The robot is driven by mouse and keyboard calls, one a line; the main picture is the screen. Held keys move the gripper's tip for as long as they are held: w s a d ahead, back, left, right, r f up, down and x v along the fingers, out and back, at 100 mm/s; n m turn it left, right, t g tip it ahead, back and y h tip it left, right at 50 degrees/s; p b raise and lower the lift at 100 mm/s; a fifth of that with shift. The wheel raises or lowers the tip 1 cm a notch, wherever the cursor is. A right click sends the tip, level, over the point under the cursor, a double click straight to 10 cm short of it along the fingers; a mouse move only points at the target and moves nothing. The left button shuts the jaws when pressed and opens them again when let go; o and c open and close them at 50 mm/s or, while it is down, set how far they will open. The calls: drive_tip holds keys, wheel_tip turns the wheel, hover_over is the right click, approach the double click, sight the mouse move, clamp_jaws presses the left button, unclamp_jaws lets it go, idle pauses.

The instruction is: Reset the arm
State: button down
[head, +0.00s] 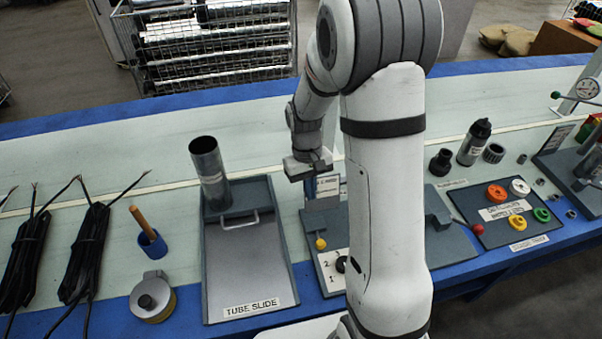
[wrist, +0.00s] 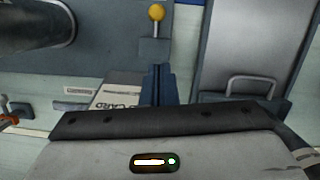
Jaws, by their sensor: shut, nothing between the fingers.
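My gripper (head: 308,178) hangs over the bench, just right of the tube slide (head: 217,290), with my arm reaching in from the right. In the wrist view its dark blue fingers (wrist: 158,84) are together, with nothing between them. A grey metal tube (head: 209,173) stands upright at the back of the tube slide, apart from my gripper. The slide's wire handle (wrist: 251,88) shows at the right of the wrist view. A yellow knob (wrist: 157,13) lies beyond the fingertips; it also shows in the head view (head: 320,244).
A blue holder (head: 153,245) with a wooden handle, a round brass-edged part (head: 153,297) and black cable bundles (head: 85,255) lie left. A dark panel with coloured rings (head: 510,212) and a black bottle (head: 474,142) are right. My arm hides part of the middle.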

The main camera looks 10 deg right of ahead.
drive_tip(key=s+r+m+t+p, duration=0.1)
drive_tip(key=s+r+t+p, duration=0.1)
drive_tip(key=s+r, duration=0.5)
drive_tip(key=s+r+t+p, duration=0.3)
drive_tip(key=s+r, duration=0.5)
drive_tip(key=r, duration=0.7)
drive_tip(key=shift+s+m+p, duration=0.3)
drive_tip(key=shift+m, duration=0.1)
idle(0.4)
